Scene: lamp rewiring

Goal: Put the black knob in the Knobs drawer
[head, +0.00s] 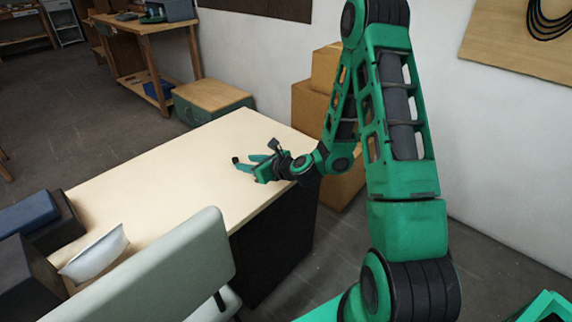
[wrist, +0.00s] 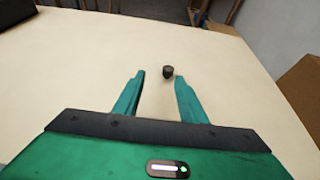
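The black knob (wrist: 168,71) stands on the pale tabletop in the wrist view, just beyond my fingertips and nearer the right finger. In the head view it is a small dark spot (head: 235,159) at the tip of my gripper (head: 244,161). My gripper is open and empty, its two green fingers (wrist: 160,77) spread low over the table and pointing toward the knob. I cannot tell whether the right fingertip touches the knob. No drawer labelled Knobs can be made out in either view.
The long pale table (head: 160,190) is mostly clear around the knob. A white object (head: 95,255), a blue box (head: 27,213) and dark boxes stand at its left end. A grey-green chair (head: 170,270) is at the near side. Cardboard boxes (head: 310,110) stand behind the table.

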